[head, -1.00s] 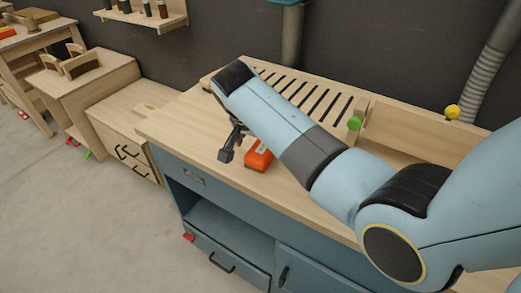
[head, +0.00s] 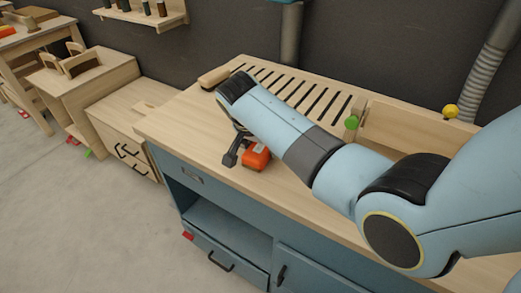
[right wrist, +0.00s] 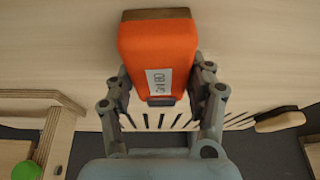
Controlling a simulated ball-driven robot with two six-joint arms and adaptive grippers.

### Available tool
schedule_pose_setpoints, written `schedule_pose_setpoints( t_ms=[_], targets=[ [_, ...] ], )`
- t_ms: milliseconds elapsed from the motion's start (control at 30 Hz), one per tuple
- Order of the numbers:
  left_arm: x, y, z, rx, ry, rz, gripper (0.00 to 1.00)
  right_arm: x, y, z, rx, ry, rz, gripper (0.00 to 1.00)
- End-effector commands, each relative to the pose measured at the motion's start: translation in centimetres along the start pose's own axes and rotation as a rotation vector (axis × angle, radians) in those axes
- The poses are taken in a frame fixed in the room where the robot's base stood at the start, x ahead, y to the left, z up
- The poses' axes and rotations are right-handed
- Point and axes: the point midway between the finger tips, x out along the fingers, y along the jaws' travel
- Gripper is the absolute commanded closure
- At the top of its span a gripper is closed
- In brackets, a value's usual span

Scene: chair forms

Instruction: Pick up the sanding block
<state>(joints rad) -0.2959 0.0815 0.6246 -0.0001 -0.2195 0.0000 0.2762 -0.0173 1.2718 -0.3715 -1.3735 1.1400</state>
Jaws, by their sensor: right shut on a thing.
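The sanding block is an orange block with a brown underside and a white label. In the head view the block (head: 256,158) is on or just above the bench top, partly covered by my right arm. In the right wrist view the block (right wrist: 158,55) lies between the fingers of my right gripper (right wrist: 160,95), which is shut on it from both sides. In the head view my right gripper (head: 240,152) is mostly hidden behind its arm. I cannot tell whether the block is clear of the wood. My left gripper is not in view.
The blue workbench has a wooden top (head: 180,125) with a slotted section (head: 290,90) at the back. A wooden-handled tool (head: 213,78) lies at the far left corner. A green knob (head: 351,122) and a wooden panel (head: 410,130) stand to the right.

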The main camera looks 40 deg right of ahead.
Motion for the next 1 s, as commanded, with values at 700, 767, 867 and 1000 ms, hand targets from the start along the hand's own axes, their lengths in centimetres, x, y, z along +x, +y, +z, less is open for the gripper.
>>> schedule_pose_setpoints(
  t_ms=[700,767,867,1000],
  targets=[
    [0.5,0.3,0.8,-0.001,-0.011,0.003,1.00,-5.2,3.7,-4.1,0.001,0.006,0.001,0.80],
    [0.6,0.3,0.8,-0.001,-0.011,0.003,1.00,-5.8,5.0,-5.0,0.000,0.007,0.000,0.80],
    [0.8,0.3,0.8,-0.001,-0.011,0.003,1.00,-6.6,7.0,-6.3,-0.001,0.006,0.002,0.80],
    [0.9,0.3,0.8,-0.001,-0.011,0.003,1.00,-7.6,9.1,-7.7,-0.002,0.006,0.002,0.80]
  ],
)
